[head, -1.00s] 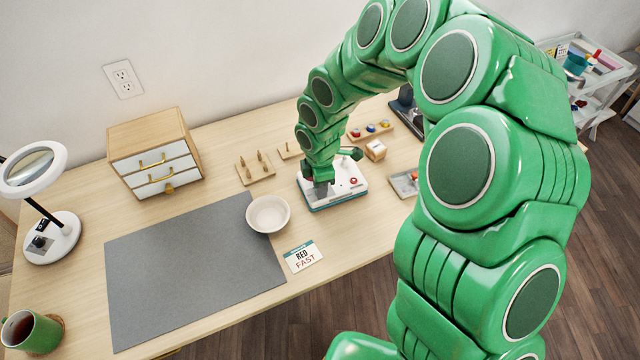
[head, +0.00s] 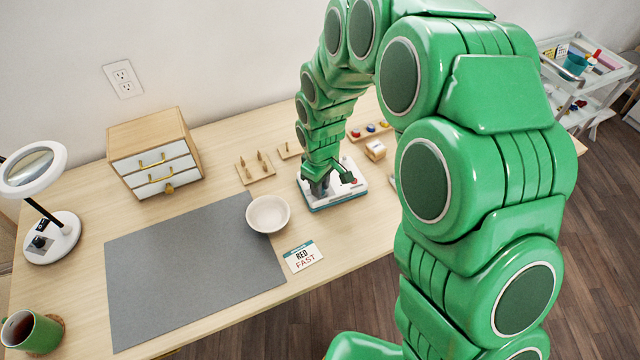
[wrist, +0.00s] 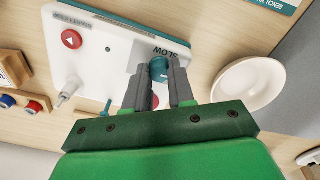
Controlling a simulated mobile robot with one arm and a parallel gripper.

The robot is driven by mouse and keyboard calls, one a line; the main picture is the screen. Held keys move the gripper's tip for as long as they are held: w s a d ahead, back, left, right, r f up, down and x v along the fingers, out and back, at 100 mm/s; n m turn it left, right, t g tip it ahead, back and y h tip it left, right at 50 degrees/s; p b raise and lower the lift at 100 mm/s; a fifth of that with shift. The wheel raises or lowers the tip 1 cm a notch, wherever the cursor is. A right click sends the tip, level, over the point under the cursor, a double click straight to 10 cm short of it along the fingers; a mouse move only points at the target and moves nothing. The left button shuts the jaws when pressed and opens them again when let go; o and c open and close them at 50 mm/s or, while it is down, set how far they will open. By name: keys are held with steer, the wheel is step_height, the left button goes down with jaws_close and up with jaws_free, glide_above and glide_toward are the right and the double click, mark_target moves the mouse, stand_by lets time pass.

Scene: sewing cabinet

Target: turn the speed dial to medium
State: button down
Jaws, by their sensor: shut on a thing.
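The white and teal machine (head: 352,196) sits on the table in the head view, in front of the peg boards. In the wrist view its white top (wrist: 98,48) shows a red button with a white triangle, and a grey plate with the word SLOW. My gripper (head: 318,190) points down at the machine's left end. In the wrist view my gripper (wrist: 159,68) has its two grey fingers closed around the teal speed dial (wrist: 158,66), beside the SLOW label. The fingers hide much of the dial; its pointer and other speed labels cannot be made out.
A white bowl (head: 268,214) stands close to the left of the machine. A card reading RED FAST (head: 303,257) lies in front. A grey mat (head: 190,270) and a small drawer cabinet (head: 155,155) are further left. Peg boards (head: 256,170) are behind.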

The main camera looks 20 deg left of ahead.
steer(key=shift+m, duration=0.8)
steer(key=c, duration=1)
jaws_free()
steer(key=shift+o, duration=0.2)
steer(key=shift+r, duration=3.9)
